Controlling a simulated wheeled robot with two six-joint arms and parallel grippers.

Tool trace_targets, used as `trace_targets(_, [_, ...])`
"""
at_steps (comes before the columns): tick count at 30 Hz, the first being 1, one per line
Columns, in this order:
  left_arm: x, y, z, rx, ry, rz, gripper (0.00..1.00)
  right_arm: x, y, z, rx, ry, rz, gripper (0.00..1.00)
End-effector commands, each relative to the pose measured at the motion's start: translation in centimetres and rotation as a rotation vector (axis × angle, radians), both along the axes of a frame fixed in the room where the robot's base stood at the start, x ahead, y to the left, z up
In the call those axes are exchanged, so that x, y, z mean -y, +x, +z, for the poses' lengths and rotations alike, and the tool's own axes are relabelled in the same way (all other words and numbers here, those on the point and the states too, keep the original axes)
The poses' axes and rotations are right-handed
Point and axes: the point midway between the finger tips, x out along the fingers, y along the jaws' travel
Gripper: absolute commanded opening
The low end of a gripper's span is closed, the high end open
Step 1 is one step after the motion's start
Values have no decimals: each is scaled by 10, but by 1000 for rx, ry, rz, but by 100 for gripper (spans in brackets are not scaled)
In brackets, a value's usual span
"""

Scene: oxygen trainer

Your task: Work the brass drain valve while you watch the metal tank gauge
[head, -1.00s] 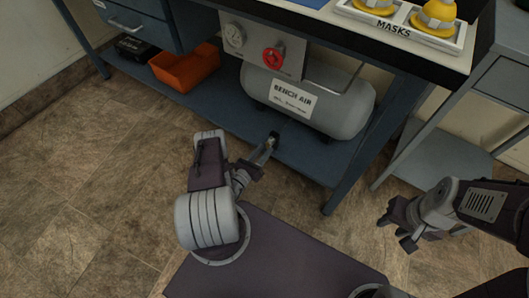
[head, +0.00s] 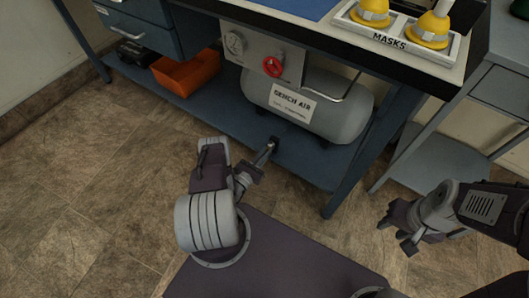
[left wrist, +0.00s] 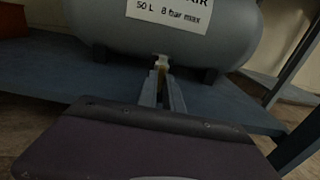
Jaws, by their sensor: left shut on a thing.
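The grey tank (head: 345,115) labelled BENCH AIR lies on the bench's lower shelf. The round metal gauge (head: 235,43) is on the panel at the tank's upper left; its needle is too small to read. My left gripper (head: 272,146) is at the tank's lower front edge, shut on the small drain valve. In the left wrist view the pale brass valve (left wrist: 161,62) shows between the fingertips, under the tank; the fingers partly hide it. My right gripper (head: 396,229) is empty, fingers apart, above the floor at the right, away from the tank.
A red knob (head: 273,67) is on the panel right of the gauge. An orange bin (head: 186,74) stands on the shelf (head: 225,112) to the left. A bench leg (head: 350,175) stands right of the valve. A MASKS tray (head: 390,41) is on the benchtop.

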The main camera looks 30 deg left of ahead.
Motion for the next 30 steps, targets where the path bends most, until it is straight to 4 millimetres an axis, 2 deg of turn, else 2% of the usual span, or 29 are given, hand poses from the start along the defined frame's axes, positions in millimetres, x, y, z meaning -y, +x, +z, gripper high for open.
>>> trace_targets(7, [0, 0, -1, 0, 3, 0, 0, 0, 0, -1, 0, 0, 0, 36])
trace_targets(8, [0, 0, -1, 0, 3, 0, 18, 0, 0, -1, 0, 0, 0, 36])
trace_targets(9, [0, 0, -1, 0, 3, 0, 30, 0, 0, -1, 0, 0, 0, 36])
trace_targets(10, [0, 0, -1, 0, 3, 0, 32, 0, 0, -1, 0, 0, 0, 36])
trace_targets(20, [-1, -3, 0, 0, 1, 2, 32, 0, 0, 2, 0, 0, 0, 36])
trace_targets(23, [-3, -15, 2, -2, -1, 5, 32, 0, 0, 10, 0, 0, 0, 36])
trace_targets(30, [-7, -65, 3, -1, 0, 9, 32, 0, 0, 30, 0, 0, 0, 36])
